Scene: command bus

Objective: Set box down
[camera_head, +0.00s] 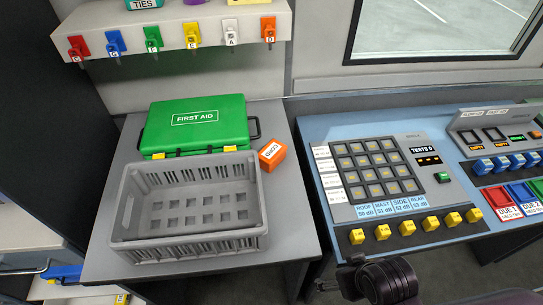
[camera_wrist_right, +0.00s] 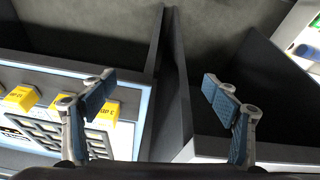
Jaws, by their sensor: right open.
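A small orange box (camera_head: 271,155) with a white label lies on the grey table (camera_head: 290,230), turned at an angle. It is just right of the green first aid case (camera_head: 196,121) and by the back right corner of the grey crate (camera_head: 188,242). My right gripper (camera_wrist_right: 160,88) is open in the right wrist view, with nothing between its fingers. In that view it hangs over the gap between the blue console and a grey surface. My right arm (camera_head: 384,280) shows dark at the bottom of the head view, its fingers hidden. My left gripper is not in view.
The grey crate is empty and fills much of the table. A strip of table to its right is clear. The blue console (camera_head: 320,130) with yellow-tabbed buttons (camera_head: 406,226) stands to the right, past a narrow gap. Coloured hooks hang from a rack (camera_head: 200,25) above.

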